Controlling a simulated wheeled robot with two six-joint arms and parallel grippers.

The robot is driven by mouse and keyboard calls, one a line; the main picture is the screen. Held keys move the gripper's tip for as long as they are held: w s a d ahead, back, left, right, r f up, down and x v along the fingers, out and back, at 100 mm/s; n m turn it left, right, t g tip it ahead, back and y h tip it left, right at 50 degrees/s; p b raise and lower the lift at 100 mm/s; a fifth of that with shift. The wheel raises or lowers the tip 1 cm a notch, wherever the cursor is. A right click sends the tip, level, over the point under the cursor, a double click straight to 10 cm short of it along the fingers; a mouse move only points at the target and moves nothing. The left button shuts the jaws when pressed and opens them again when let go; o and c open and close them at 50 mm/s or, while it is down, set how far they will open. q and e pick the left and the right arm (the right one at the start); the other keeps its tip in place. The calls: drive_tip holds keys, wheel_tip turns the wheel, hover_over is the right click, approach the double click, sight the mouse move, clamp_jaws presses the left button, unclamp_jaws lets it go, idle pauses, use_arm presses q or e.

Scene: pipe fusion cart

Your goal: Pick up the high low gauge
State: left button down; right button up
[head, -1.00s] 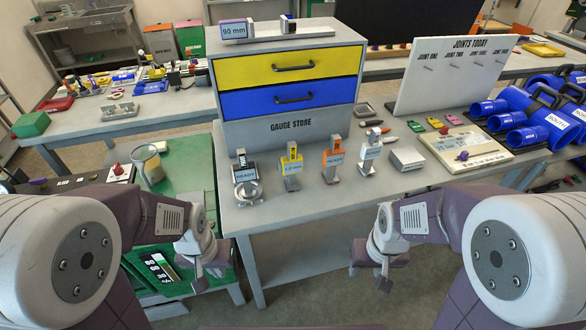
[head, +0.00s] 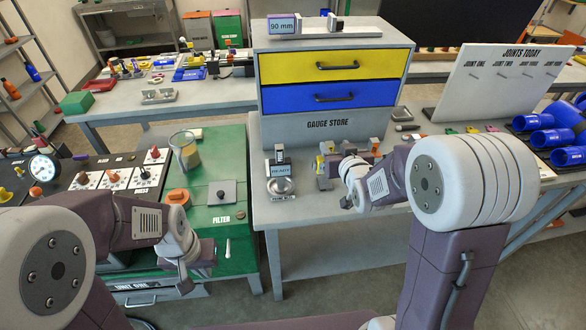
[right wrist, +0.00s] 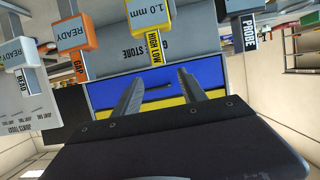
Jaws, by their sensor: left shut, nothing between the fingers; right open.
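The high low gauge is a yellow block with a "1.0 mm" face and a "HIGH LOW" label. It stands on the gauge table in the head view (head: 322,167), partly covered by my right arm. In the right wrist view, which is upside down, the yellow gauge (right wrist: 151,14) is just beyond my fingertips, apart from them. My right gripper (right wrist: 158,84) is open and empty. My left gripper (head: 190,279) is shut and empty, low in front of the green bench.
A probe gauge (head: 281,168) stands left of the yellow one. The orange gap gauge (right wrist: 75,34) and the bead gauge (right wrist: 22,54) stand on its other side. The drawer cabinet (head: 330,130) rises behind. A green bench (head: 215,190) with a filter box is to the left.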

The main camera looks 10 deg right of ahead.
sight(332, 147)
drive_tip(key=shift+w+a+f, duration=0.15)
drive_tip(key=shift+a+f, duration=0.15)
drive_tip(key=shift+f, duration=0.35)
drive_tip(key=shift+d+f+g, duration=0.2)
drive_tip(key=shift+d+g, duration=0.05)
drive_tip(key=shift+g, duration=0.05)
drive_tip(key=shift+d, duration=0.25)
drive_tip(key=x, duration=0.3)
drive_tip(key=shift+w+f+p, duration=0.15)
drive_tip(key=shift+p, duration=0.25)
drive_tip(key=shift+w+a, duration=0.1)
drive_tip(key=shift+w, duration=0.1)
drive_tip(key=p+x, duration=0.1)
drive_tip(key=x, duration=0.3)
drive_tip(key=shift+w+a+f, duration=0.15)
drive_tip(key=shift+w, duration=0.05)
drive_tip(key=shift+w+f, duration=0.2)
drive_tip(key=shift+w, duration=0.15)
drive_tip(key=shift+s+r, duration=0.1)
drive_tip(key=shift+s, duration=0.05)
drive_tip(key=c, duration=0.4)
use_arm(q)
wheel_tip(332, 147, up, 2)
drive_tip(key=shift+s+r, duration=0.15)
drive_tip(key=shift+r, duration=0.05)
use_arm(e)
clamp_jaws()
